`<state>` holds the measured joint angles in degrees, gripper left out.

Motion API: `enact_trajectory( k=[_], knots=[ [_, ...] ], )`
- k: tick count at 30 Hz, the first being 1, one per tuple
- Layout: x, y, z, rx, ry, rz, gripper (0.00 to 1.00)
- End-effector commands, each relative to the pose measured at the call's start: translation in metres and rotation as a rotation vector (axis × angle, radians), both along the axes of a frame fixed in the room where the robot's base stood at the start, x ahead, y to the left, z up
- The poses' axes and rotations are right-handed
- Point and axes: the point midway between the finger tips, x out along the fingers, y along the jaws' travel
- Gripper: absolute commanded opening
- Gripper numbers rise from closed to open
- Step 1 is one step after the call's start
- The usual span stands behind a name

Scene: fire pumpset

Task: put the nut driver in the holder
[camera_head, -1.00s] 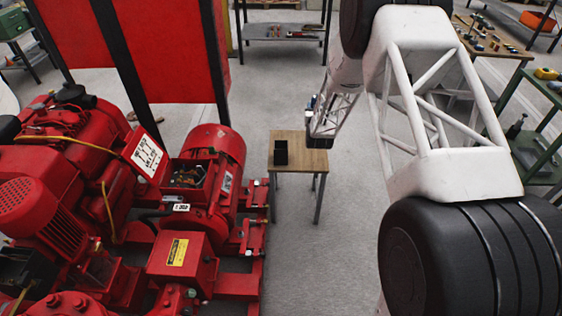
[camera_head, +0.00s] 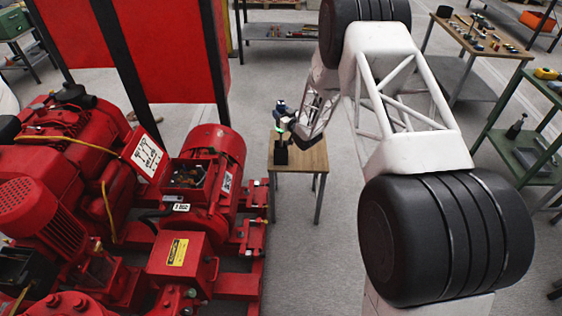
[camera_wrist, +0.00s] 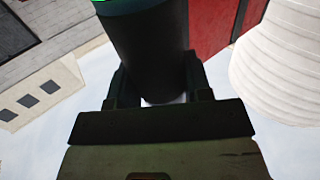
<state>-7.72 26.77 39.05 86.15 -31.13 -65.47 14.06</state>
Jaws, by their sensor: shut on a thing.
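The holder is a small black open box (camera_head: 281,156) on the wooden table (camera_head: 311,158). My gripper (camera_head: 285,128) is over the holder in the head view. In the wrist view my gripper (camera_wrist: 158,88) is shut around a thick dark cylinder with a green end, which I take to be the nut driver (camera_wrist: 145,45). A small green part of the nut driver (camera_head: 288,129) shows in the head view above the holder. The tool's lower end is hidden, so I cannot tell whether it is inside the holder.
The red pump set (camera_head: 190,215) stands left of the table. A red panel (camera_head: 160,50) stands behind it. A green shelf cart (camera_head: 525,155) and a workbench with tools (camera_head: 480,40) are at the right. The floor around the table is clear.

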Motion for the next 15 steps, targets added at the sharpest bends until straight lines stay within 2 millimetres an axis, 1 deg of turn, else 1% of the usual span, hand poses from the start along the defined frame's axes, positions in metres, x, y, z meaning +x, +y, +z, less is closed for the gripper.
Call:
enact_trajectory(
  k=[11, 15],
  knots=[
    [0.0006, 0.0008, 0.0010, 0.000, -0.002, 0.004, 0.17],
    [0.0006, 0.0008, -0.0032, 0.001, -0.001, 0.004, 0.17]
  ],
)
